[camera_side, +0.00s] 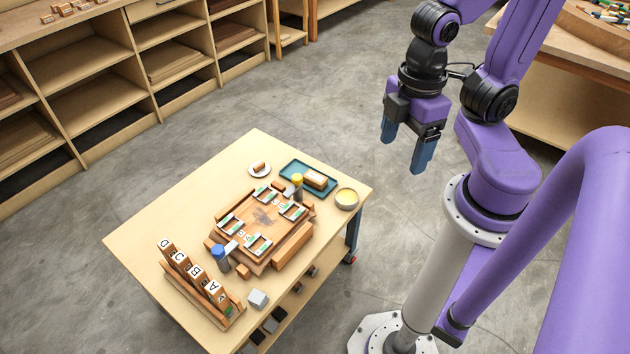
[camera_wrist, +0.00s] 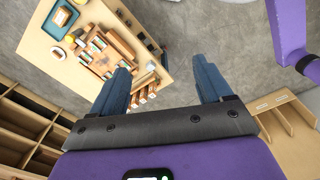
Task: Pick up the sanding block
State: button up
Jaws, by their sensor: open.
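A tan-and-brown block (camera_side: 315,180), which looks like the sanding block, lies in a shallow teal tray (camera_side: 293,167) near the table's far right corner. In the wrist view the block (camera_wrist: 62,16) and the tray (camera_wrist: 48,31) show at the upper left. A light grey block (camera_side: 258,299) lies near the front edge, so I cannot be fully sure which is the sanding block. My gripper (camera_side: 405,154) is open and empty, high above the floor and right of the table in the side view. Its two blue fingers are wide apart in the wrist view (camera_wrist: 161,72).
A wooden form (camera_side: 262,217) with several clamps fills the table's middle. A lettered rack (camera_side: 200,282) stands at front left. A blue-capped bottle (camera_side: 219,257), a yellow-topped bottle (camera_side: 297,186), a yellow-filled bowl (camera_side: 347,198) and a white dish (camera_side: 260,170) stand around it. The table's left is clear.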

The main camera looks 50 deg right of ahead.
jog(key=w+a+f+m+t, duration=0.1)
jog(key=w+f+m, duration=0.1)
jog(key=w, duration=0.5)
jog(key=w+a+f+m, duration=0.1)
jog(key=w+f, duration=0.2)
jog(key=w, duration=0.3)
jog(key=w+d+f+m+t, duration=0.1)
jog(key=w+d+f+m, duration=0.2)
jog(key=w, duration=0.4)
jog(key=w+d+f, duration=0.3)
jog(key=w+f, duration=0.2)
jog(key=w, duration=0.2)
jog(key=m+t, duration=0.2)
jog(key=m, duration=0.4)
send_over(316, 177)
jog(key=s, duration=0.2)
jog(key=f, duration=3.2)
jog(key=shift+s+a+f, duration=0.15)
jog(key=shift+a, duration=0.1)
jog(key=shift+d+x, duration=0.15)
jog(key=shift+x, duration=1.15)
jog(key=shift+d+x, duration=0.15)
jog(key=shift+x, duration=1.15)
